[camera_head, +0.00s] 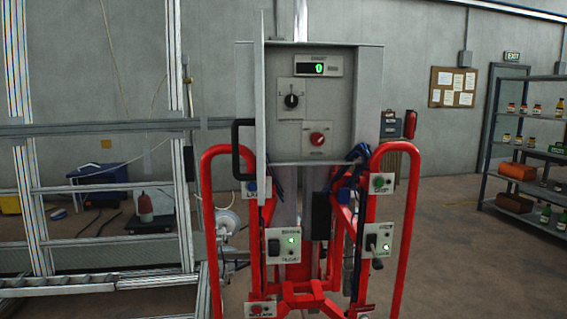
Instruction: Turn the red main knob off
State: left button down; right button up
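The red knob (317,139) sits on a small light plate low on the grey control panel (345,110), in the middle of the head view. Its exact pointer angle is too small to read. Above it is a black rotary knob (291,101) on its own plate. A small display (319,68) at the top shows a green digit. The cabinet door (259,110) stands open, nearly edge-on, at the left of the panel, with a black handle (236,150). Nothing covers the red knob. Neither of my grippers is in view.
A red tubular frame (211,210) stands below and around the panel, carrying switch boxes on the left (284,246) and right (379,240). An aluminium frame (185,190) stands at left. A shelf (490,150) with bottles stands at right. Floor between is clear.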

aim_at(317, 139)
jog(key=i+j, duration=0.2)
jog(key=i, duration=0.2)
jog(key=i+j, duration=0.2)
jog(key=i, duration=0.2)
jog(key=i+j, duration=0.2)
jog(key=i, duration=0.25)
